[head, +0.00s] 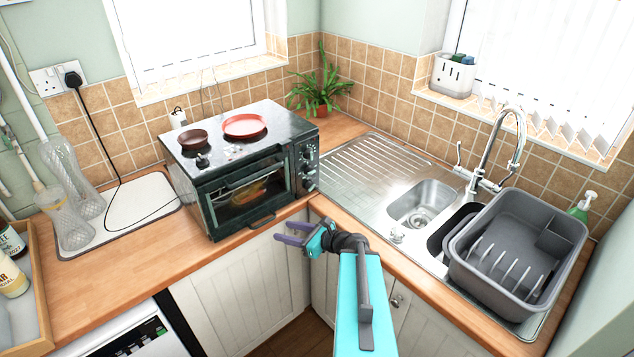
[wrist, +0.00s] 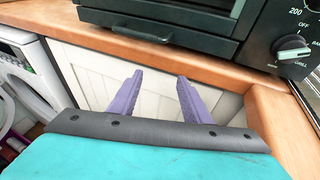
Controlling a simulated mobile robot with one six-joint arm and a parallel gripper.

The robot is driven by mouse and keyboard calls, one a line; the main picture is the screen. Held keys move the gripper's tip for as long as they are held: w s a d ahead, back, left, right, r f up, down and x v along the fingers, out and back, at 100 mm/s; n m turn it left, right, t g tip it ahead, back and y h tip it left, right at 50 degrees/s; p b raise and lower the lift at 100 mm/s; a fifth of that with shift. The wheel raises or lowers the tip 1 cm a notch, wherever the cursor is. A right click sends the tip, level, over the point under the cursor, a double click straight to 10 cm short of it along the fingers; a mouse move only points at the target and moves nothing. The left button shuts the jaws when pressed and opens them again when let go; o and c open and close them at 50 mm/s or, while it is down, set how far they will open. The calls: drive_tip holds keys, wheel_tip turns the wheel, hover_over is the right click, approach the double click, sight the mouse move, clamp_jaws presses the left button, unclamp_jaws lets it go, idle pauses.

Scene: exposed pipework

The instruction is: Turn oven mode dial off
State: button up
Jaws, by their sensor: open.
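The dark toaster oven (head: 240,170) stands on the wooden counter, its glass door closed. Its control panel (head: 299,190) with several dials is on the right of its front. In the wrist view, a round black dial (wrist: 290,48) with printed mode words around it, BAKE and GRILL among them, shows at the upper right. The exact setting is hard to read. My gripper (head: 281,232) is open and empty, in front of and below the oven by the counter edge. In the wrist view, its purple fingers (wrist: 160,76) are apart, left of and below the dial, touching nothing.
A brown bowl (head: 193,139) and a red plate (head: 244,125) sit on the oven. The sink (head: 420,204) and grey dish rack (head: 520,250) are to the right. The counter edge (wrist: 200,57) runs between my fingers and the oven. Cabinet fronts are below.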

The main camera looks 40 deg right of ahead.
drive_tip(key=s+d+r+m+t+h+p, duration=0.3)
drive_tip(key=d+r+m, duration=0.4)
drive_tip(key=d+r, duration=0.7)
drive_tip(key=shift+s+d+r+m+t+h, duration=0.35)
drive_tip(key=shift+s+r+t+h, duration=0.3)
drive_tip(key=shift+h, duration=0.45)
drive_tip(key=shift+f, duration=0.3)
